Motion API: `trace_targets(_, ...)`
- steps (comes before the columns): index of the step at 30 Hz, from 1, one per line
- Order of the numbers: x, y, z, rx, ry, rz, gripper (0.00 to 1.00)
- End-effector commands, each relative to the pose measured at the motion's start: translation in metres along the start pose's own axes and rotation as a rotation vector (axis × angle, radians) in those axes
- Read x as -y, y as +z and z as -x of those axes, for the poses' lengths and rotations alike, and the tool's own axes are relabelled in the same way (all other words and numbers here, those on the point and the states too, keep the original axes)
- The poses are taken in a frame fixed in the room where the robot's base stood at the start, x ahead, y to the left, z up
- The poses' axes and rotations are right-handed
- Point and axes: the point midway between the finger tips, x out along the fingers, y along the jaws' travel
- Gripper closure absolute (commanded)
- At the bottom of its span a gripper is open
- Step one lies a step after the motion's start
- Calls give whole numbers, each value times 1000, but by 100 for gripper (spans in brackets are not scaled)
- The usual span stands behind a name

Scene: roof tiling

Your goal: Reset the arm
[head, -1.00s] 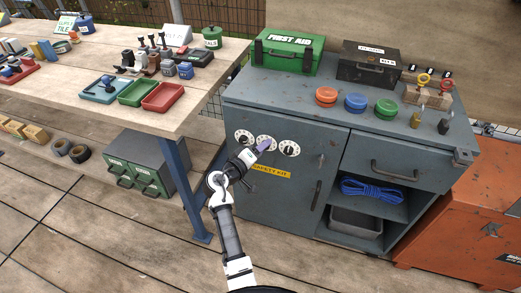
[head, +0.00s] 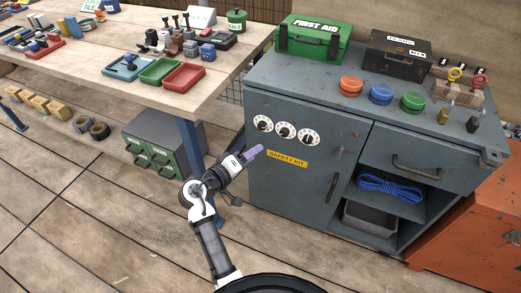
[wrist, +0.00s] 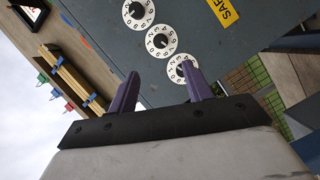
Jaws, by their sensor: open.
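My gripper (head: 252,153) is at the end of my bent arm, in front of the left side of the grey cabinet (head: 345,110). In the wrist view my gripper (wrist: 160,88) shows two purple fingers spread apart with nothing between them. The cabinet's front carries three white dials, of which the middle one (head: 285,130) also shows in the wrist view (wrist: 161,41). The fingers appear apart from the dials, though the wrist view overlaps one finger with the nearest dial.
A wooden workbench (head: 90,75) with trays and small tools stands at the left. A green first aid box (head: 313,38), a black case (head: 396,55) and coloured round containers sit on the cabinet. An orange cabinet (head: 460,235) stands at the right. The deck in front is clear.

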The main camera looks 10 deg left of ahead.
Motion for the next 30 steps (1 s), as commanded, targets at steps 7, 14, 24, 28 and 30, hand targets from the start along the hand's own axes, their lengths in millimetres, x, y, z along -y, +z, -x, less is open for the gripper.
trace_targets(7,0,0,7,-1,-1,0,50)
trace_targets(14,0,0,6,-1,-1,0,50)
trace_targets(24,-16,-5,-18,8,-83,-122,50)
trace_targets(28,-46,-16,-49,-15,-210,-326,50)
trace_targets(30,-69,-25,-62,-50,-279,-452,50)
